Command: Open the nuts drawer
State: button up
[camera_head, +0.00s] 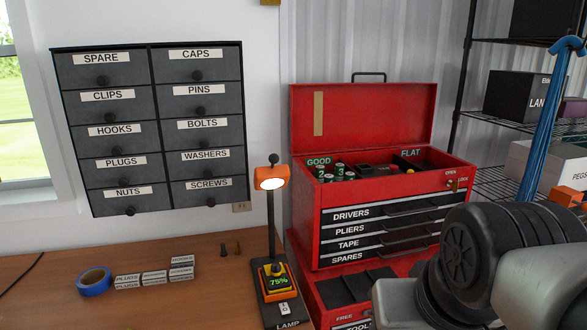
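The nuts drawer (108,204) is at the bottom of the left column of a dark grey wall cabinet (148,127). It has a white NUTS label (129,192) and a round black knob (129,211) below the label. Its front looks flush with the other drawers, so it appears closed. The plugs drawer is directly above it and the screws drawer is to its right. My gripper is not in view, and nothing is seen touching the drawer.
A wooden bench (215,270) lies below the cabinet, with blue tape (95,281), small label tags (154,277) and a lamp (270,225). A red toolbox (307,215) with its lid up stands to the right. Grey and black rounded parts cover the lower right. Wall space before the cabinet looks clear.

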aim_at(130, 201)
jog(key=u, duration=1.4)
jog(key=i+j+z, duration=0.25)
jog(key=j, duration=0.3)
jog(key=i+j+z, duration=0.1)
jog(key=j, duration=0.2)
jog(key=i+j+z, duration=0.15)
jog(key=j, duration=0.2)
